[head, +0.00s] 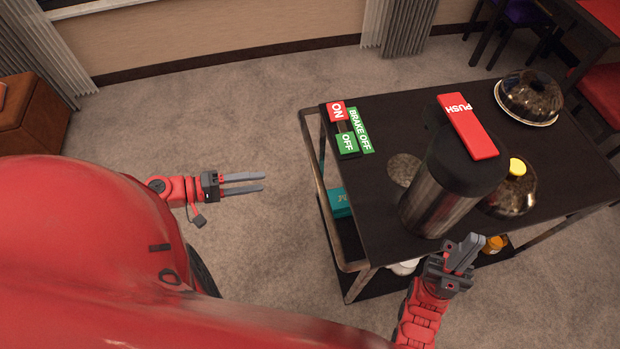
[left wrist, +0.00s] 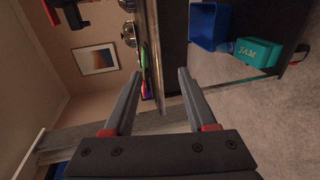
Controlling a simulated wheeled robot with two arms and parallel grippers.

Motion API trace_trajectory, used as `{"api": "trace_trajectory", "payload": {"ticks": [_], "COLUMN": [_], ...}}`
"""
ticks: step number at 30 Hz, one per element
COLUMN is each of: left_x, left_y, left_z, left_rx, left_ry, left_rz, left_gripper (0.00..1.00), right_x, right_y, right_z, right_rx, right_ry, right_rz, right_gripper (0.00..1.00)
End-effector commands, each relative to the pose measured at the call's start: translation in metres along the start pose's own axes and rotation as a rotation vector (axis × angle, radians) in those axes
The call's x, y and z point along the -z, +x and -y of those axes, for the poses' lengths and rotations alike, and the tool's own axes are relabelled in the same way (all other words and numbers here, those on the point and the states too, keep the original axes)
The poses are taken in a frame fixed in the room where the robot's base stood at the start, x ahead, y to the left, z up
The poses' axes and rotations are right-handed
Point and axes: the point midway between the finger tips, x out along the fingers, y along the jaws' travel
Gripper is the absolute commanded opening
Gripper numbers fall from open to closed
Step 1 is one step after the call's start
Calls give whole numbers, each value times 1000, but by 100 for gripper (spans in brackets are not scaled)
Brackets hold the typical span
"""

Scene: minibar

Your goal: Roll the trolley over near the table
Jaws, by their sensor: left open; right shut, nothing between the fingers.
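The trolley (head: 390,110) has a dark top, a metal frame and a lower shelf. It stands right of centre in the head view. A red ON and green OFF brake panel (head: 347,128) lies at its left end. My left gripper (head: 263,182) is open and empty, left of the trolley's end rail (head: 333,235) and apart from it. In the left wrist view the trolley's edge (left wrist: 172,60) lies beyond the open fingers. My right gripper (head: 470,250) is shut and empty, by the trolley's near side; I cannot tell if it touches. A dark table (head: 585,22) shows at the top right.
On the trolley stand a large flask with a red PUSH lever (head: 468,125), a domed plate (head: 530,97) and another dome with a yellow knob (head: 517,168). A teal box (head: 340,203) sits below. Chairs (head: 600,95) flank the table. Carpet left of the trolley is clear.

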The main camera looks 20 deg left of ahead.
Motion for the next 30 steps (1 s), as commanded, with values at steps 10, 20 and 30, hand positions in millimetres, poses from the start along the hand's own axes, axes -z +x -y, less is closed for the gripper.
{"api": "trace_trajectory", "payload": {"ticks": [10, 20, 30], "left_x": [-19, -22, -24], "left_y": [28, 107, 161], "left_z": [-7, -9, -8], "left_rx": [-18, -17, -16], "left_ry": [13, 14, 12], "left_rz": [60, 61, 55], "left_gripper": [57, 57, 57], "right_x": [0, 1, 2], "right_y": [1, 7, 11], "right_z": [0, 0, -1], "right_rx": [0, 0, 0], "right_ry": [0, 0, 0], "right_rz": [0, 0, 0], "right_gripper": [0, 0, 0]}}
